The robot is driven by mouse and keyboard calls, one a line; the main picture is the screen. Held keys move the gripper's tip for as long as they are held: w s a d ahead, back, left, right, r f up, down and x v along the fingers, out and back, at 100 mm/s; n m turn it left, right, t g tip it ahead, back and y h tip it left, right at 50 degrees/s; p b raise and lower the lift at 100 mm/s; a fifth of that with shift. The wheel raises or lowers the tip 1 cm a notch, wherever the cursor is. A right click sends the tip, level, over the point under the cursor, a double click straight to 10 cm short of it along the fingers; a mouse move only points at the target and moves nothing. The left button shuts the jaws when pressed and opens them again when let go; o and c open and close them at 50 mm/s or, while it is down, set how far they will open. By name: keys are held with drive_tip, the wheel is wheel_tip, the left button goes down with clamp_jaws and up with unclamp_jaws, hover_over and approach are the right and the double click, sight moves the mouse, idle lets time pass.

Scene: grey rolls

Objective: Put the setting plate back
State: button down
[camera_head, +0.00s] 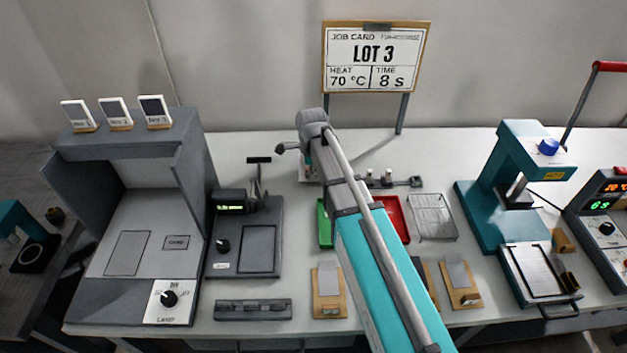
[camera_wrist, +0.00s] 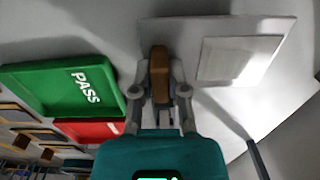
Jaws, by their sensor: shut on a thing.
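My gripper (camera_wrist: 159,95) is shut on a brown block-shaped handle in the wrist view. The handle (camera_wrist: 158,62) sits against a flat light grey plate (camera_wrist: 265,28), which I take for the setting plate. A paler rectangle (camera_wrist: 228,58) shows on the plate's face. In the head view my own arm covers the gripper and nearly all of the plate. Whether the plate touches the table is unclear.
A green PASS tray (camera_wrist: 70,90) and a red tray (camera_wrist: 88,130) lie beside my gripper. A wire rack (camera_head: 433,217) stands right of them. A teal press (camera_head: 515,180) is at right, a grey lamp booth (camera_head: 130,215) at left. The job card board (camera_head: 374,60) stands behind.

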drive_tip(key=shift+w+f+b, duration=0.1)
drive_tip(key=shift+f+b, duration=1.3)
drive_tip(key=shift+f, duration=0.3)
drive_tip(key=shift+f, duration=0.1)
drive_tip(key=c, duration=0.6)
unclamp_jaws()
drive_tip(key=shift+c, duration=0.2)
drive_tip(key=shift+r, duration=0.25)
wheel_tip(320, 180, up, 12)
drive_tip(key=p, duration=1.2)
drive_tip(key=shift+f, duration=0.1)
